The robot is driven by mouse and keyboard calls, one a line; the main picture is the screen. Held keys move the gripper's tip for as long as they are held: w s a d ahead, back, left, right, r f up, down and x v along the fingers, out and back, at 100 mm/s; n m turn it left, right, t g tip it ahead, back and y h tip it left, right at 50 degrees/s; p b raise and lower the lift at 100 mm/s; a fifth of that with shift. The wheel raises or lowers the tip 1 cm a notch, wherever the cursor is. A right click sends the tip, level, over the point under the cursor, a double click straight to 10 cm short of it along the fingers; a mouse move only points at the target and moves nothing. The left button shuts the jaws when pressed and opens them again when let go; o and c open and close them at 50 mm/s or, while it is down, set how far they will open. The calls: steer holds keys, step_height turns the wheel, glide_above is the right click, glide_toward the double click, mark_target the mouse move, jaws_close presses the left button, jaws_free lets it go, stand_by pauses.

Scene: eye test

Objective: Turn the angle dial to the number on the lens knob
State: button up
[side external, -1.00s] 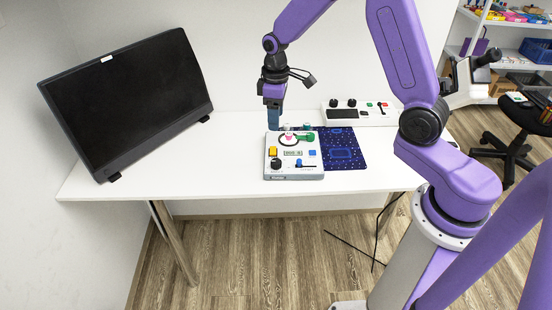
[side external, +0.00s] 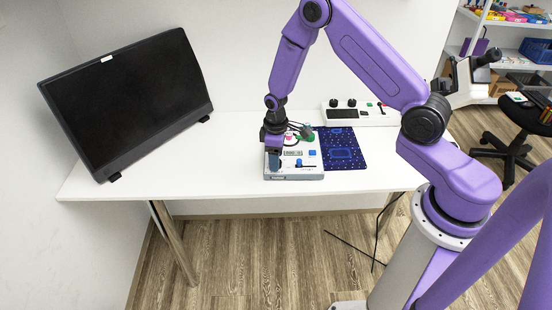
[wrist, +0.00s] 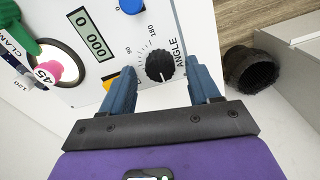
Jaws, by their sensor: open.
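The angle dial (wrist: 159,65) is a black ribbed knob on the white panel, beside the printed word ANGLE and a scale with 90 and 180. The pink lens knob (wrist: 47,73) shows the number 45. The display (wrist: 93,33) reads 000 0. My gripper (wrist: 159,69) is open, with one blue finger on each side of the dial; I cannot tell whether they touch it. In the side view my gripper (side external: 274,160) is low over the left front of the device (side external: 295,174) and hides the dial.
A green clamp (wrist: 20,32) is beside the lens knob. A blue button (wrist: 131,5) and a partly hidden yellow button (wrist: 108,84) are near the dial. A monitor (side external: 130,100) stands left, a blue mat (side external: 342,150) right, and a control box (side external: 360,113) behind. The front left table is clear.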

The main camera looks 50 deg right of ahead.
steer(key=shift+f, duration=0.55)
steer(key=c, duration=1)
steer(key=shift+c, duration=0.2)
steer(key=m, duration=0.4)
steer(key=shift+m, duration=2.4)
